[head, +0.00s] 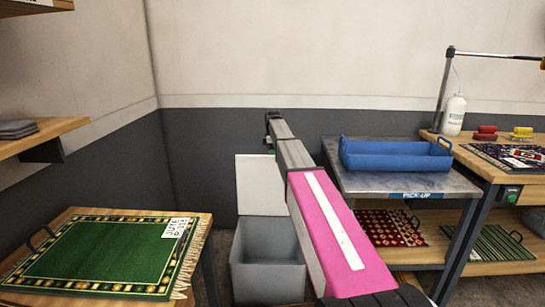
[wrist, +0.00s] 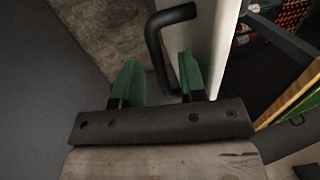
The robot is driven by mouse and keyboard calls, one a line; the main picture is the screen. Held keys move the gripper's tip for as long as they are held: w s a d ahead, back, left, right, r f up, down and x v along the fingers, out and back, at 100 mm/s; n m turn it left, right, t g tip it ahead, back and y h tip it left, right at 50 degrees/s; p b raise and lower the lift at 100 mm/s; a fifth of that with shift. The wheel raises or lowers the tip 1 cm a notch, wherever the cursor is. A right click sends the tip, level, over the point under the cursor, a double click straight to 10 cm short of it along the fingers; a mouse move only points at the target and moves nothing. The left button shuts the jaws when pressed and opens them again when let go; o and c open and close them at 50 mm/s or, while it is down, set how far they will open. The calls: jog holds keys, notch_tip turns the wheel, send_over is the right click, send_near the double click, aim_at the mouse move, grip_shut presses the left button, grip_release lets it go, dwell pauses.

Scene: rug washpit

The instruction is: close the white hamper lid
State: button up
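The right finger is close to the handle and lid; contact cannot be told. In the head view, my gripper is mostly hidden behind my arm.
A pick-up table (head: 425,183) with a blue tray (head: 395,160) stands right of the hamper. A wooden table (head: 205,222) with a green rug (head: 95,255) is at left. Walls close the corner behind.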

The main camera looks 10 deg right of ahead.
grip_shut()
jog(key=shift+s, duration=0.1)
